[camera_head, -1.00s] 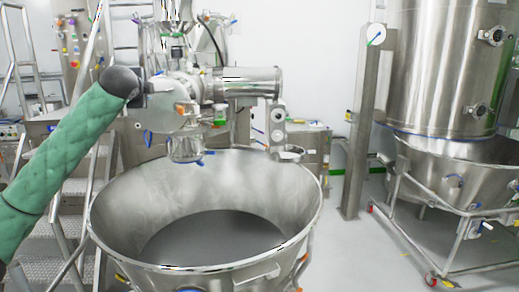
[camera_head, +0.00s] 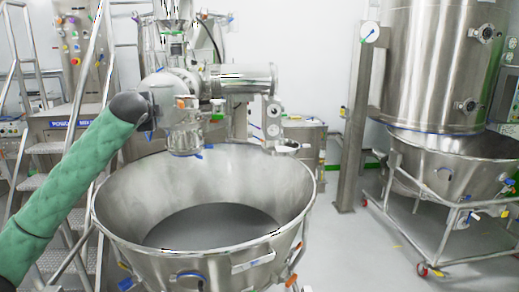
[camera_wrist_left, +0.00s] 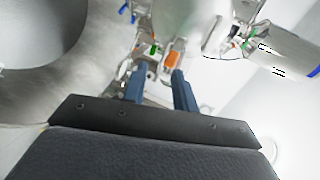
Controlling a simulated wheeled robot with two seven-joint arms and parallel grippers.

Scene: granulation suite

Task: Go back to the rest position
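My left arm, in a green sleeve with a dark wrist, reaches in from the left in the head view. Its wrist end is in front of the granulator's outlet housing (camera_head: 182,115), left of and above the big steel bowl (camera_head: 285,185). The fingers are not clear in the head view. In the left wrist view my left gripper (camera_wrist_left: 160,90) shows two blue fingers standing apart with nothing held between them. Machine parts with an orange piece (camera_wrist_left: 172,59) show beyond the fingers; whether they touch is unclear. My right gripper is in neither view.
Metal steps (camera_head: 50,148) with rails stand at the left. A steel post (camera_head: 353,130) and a tall steel vessel (camera_head: 425,75) on a wheeled frame (camera_head: 447,235) stand at the right. Grey floor (camera_head: 355,250) is clear between the bowl and the frame.

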